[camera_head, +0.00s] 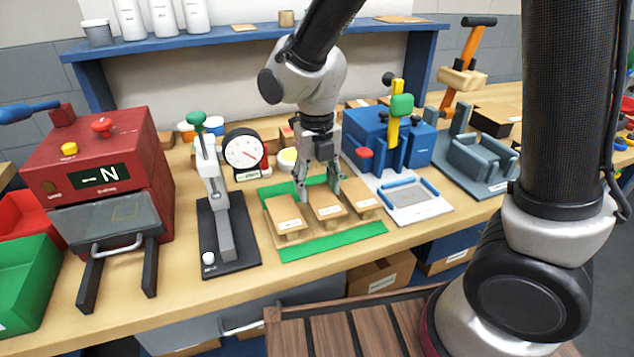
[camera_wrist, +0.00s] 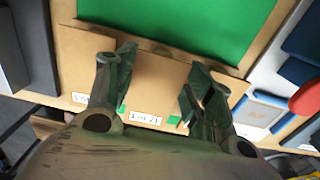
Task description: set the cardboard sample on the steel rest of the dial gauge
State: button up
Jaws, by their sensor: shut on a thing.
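Three tan cardboard samples with white labels lie in a row on a green mat (camera_head: 345,238): left (camera_head: 283,210), middle (camera_head: 326,207) and right (camera_head: 362,197). My gripper (camera_head: 318,192) points down at the middle one and is shut on it. In the wrist view, my fingers (camera_wrist: 152,108) stand at either side of the cardboard, with a "LOT 21" label (camera_wrist: 145,118) between them. The dial gauge (camera_head: 244,151), with a round white face and black rim, stands behind and left of the mat. Its steel rest cannot be made out clearly.
A grey lever press (camera_head: 216,200) on a black base stands left of the mat. A red machine (camera_head: 95,160) is farther left. A blue device (camera_head: 390,140) with a white plate (camera_head: 418,206) stands right. A yellow-topped round item (camera_head: 287,158) sits between gauge and gripper.

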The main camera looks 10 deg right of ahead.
jog(key=shift+f, duration=0.3)
jog(key=shift+f, duration=0.15)
jog(key=o, duration=0.7)
